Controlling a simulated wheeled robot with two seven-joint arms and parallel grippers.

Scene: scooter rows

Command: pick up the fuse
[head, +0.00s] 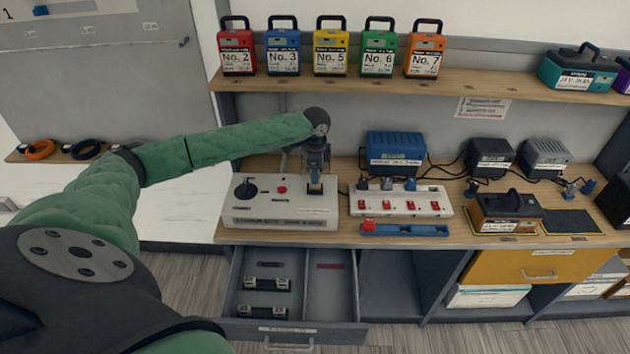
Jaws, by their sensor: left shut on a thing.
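My left gripper (315,175) points down over the right part of the pale tester box (262,207) on the bench. It is shut on the fuse, a small dark piece (315,188) low between its fingers. The fingers hide most of it, and I cannot tell whether it touches the box. Two dark fuse-like pieces with pale ends, one at the back (266,284) and one at the front (262,312), lie in the left part of the open drawer (290,330). My right gripper is not in view.
A white power strip (400,200) with red switches and a blue tray (405,230) lie right of the tester. Numbered battery packs (330,50) line the upper shelf. The open drawer juts out below the bench.

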